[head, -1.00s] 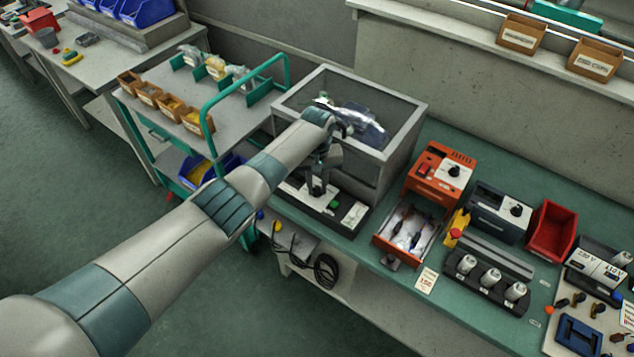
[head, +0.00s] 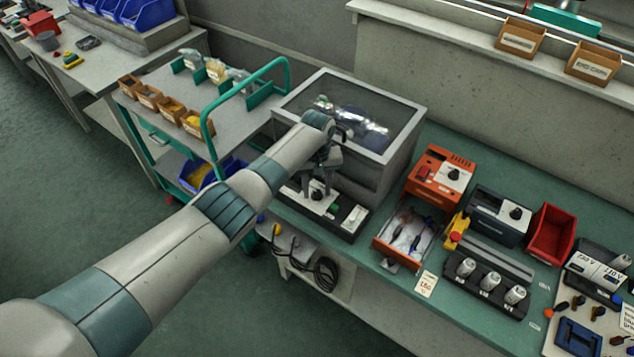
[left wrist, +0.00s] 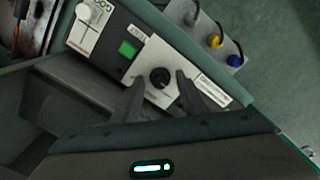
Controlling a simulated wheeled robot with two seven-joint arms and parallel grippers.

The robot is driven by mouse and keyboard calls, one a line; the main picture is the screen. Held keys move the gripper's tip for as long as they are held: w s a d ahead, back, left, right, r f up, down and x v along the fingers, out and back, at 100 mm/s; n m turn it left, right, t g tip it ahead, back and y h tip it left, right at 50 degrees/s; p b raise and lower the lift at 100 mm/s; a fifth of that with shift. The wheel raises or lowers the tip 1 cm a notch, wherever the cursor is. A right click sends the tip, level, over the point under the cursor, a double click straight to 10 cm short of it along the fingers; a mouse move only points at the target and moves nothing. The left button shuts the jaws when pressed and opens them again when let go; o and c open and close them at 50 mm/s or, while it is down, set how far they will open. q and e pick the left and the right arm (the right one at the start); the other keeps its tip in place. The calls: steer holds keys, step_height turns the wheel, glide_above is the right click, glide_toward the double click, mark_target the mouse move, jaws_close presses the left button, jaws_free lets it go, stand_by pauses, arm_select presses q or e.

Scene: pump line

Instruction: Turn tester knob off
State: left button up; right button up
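The tester seems to be the grey box (head: 395,140) with a dark front panel at the bench's left end. Its black knob (left wrist: 160,77) sits on a white plate in the left wrist view, beside a lit green button (left wrist: 128,48). My right gripper is out of view.
Right of the tester are an orange unit (head: 440,172) with an open drawer (head: 404,238), a dark unit (head: 498,213) and a red bin (head: 552,233). A green-railed cart (head: 206,120) stands left. A coiled cable (head: 326,272) hangs below the bench edge.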

mark_target(317, 192)
arm_select(q)
steer(key=shift+r, duration=0.85)
step_height(317, 192, up, 16)
steer(key=b, duration=0.4)
steer(key=shift+f, duration=0.15)
